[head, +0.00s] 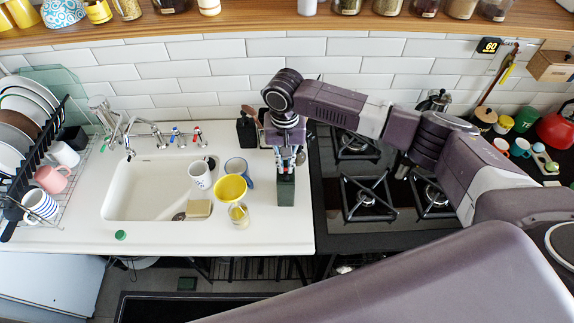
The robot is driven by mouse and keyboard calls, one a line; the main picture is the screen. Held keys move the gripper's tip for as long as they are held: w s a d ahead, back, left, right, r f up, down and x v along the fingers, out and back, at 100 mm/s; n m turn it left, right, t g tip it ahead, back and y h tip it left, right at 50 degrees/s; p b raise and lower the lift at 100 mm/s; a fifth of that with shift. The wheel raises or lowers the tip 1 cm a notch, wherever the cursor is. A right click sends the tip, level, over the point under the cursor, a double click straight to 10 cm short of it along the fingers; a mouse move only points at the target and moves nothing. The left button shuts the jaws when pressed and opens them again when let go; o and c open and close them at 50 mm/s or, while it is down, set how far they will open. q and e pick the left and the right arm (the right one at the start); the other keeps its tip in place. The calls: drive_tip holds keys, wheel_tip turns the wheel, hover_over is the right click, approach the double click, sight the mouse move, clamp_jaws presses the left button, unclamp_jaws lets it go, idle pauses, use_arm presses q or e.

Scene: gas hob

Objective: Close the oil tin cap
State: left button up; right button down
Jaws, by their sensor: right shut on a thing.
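The oil tin (286,191) is a dark green, upright box on the white counter, right of the sink and close to the hob's edge. My right gripper (287,168) points down over the tin's top. Its fingers are shut at the cap, which they hide, so I cannot tell how the cap sits. The tin's body shows below the fingertips. My left gripper is not in view.
A yellow bowl or cup (230,188), a white mug (200,175) and a blue-rimmed mug (238,170) stand left of the tin. A dark bottle (246,128) is behind. The hob (375,205) lies right. A small green disc (120,235) lies front left.

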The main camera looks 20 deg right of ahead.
sight(286, 177)
drive_tip(key=t, duration=0.1)
drive_tip(key=s+f+t+h, duration=0.1)
drive_tip(key=t, duration=0.1)
drive_tip(key=s+t, duration=0.1)
drive_tip(key=t, duration=0.1)
drive_tip(key=shift+s+a+f+h, duration=0.2)
drive_tip(key=shift+a+h, duration=0.1)
drive_tip(key=shift+a, duration=0.1)
drive_tip(key=shift+s+a+f+t+h+b, duration=0.1)
drive_tip(key=shift+s+f+t+h+b, duration=0.15)
drive_tip(key=shift+t, duration=0.3)
drive_tip(key=shift+s+f+t+h+b, duration=0.15)
drive_tip(key=shift+f+t, duration=0.15)
drive_tip(key=shift+t, duration=0.25)
drive_tip(key=shift+s+f+t, duration=0.1)
drive_tip(key=shift+f+t, duration=0.1)
drive_tip(key=shift+t, duration=0.1)
drive_tip(key=t+b, duration=0.1)
drive_tip(key=b, duration=0.2)
drive_tip(key=f+t+h+b, duration=0.1)
drive_tip(key=t+b, duration=0.1)
drive_tip(key=b, duration=0.1)
drive_tip(key=shift+s+f+b, duration=0.1)
drive_tip(key=shift+f+b, duration=0.1)
drive_tip(key=shift+b, duration=0.1)
drive_tip(key=shift+r+t+b, duration=0.15)
drive_tip(key=shift+t+b, duration=0.65)
drive_tip(key=shift+b, duration=0.1)
